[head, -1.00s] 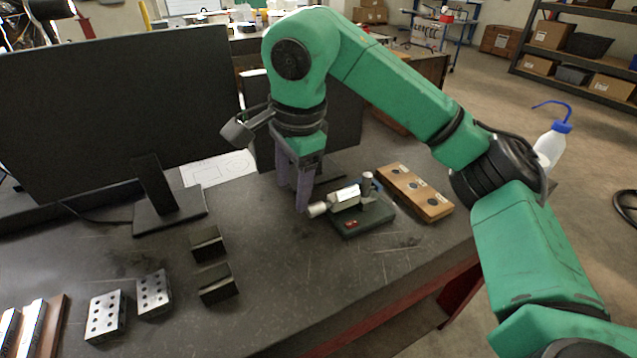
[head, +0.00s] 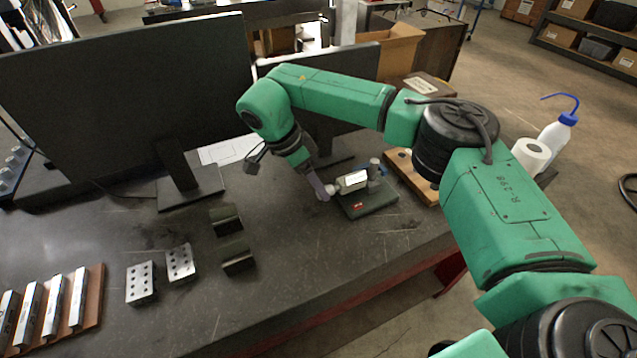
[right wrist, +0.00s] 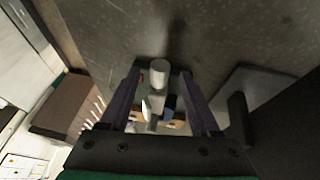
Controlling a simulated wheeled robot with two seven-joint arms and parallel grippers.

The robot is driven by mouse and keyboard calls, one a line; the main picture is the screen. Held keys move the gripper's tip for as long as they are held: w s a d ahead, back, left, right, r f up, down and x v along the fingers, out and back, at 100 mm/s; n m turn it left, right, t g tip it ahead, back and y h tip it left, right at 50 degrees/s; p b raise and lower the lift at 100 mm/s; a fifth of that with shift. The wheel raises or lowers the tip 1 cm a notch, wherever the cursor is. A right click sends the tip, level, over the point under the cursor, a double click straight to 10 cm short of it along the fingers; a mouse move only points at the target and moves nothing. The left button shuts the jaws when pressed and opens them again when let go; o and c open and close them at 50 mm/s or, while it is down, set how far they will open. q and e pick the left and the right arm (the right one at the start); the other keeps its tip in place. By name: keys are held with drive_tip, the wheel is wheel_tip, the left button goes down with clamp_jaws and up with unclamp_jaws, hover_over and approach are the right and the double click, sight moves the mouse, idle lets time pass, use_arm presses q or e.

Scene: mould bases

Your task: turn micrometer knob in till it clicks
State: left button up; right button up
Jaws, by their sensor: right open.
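The micrometer (head: 352,181) is a pale metal body lying on a dark green base (head: 368,201) with a small red label, on the dark bench. Its light knob (head: 331,189) points left toward my right gripper (head: 320,187). In the right wrist view the knob (right wrist: 159,68) shows as a pale cylinder between the two purple-grey fingers of my right gripper (right wrist: 159,78). The fingers are apart, one on each side, with a visible gap to the knob. Nothing is held. My left gripper is not in view.
A wooden block (head: 424,188) stands right behind the base, partly hidden by my arm. Monitors (head: 120,100) stand at the back left. Dark blocks (head: 237,257) and holed metal blocks (head: 140,283) lie to the left. The bench (head: 310,270) in front is clear.

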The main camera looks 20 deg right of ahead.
drive_tip(key=shift+x, duration=0.8)
clamp_jaws()
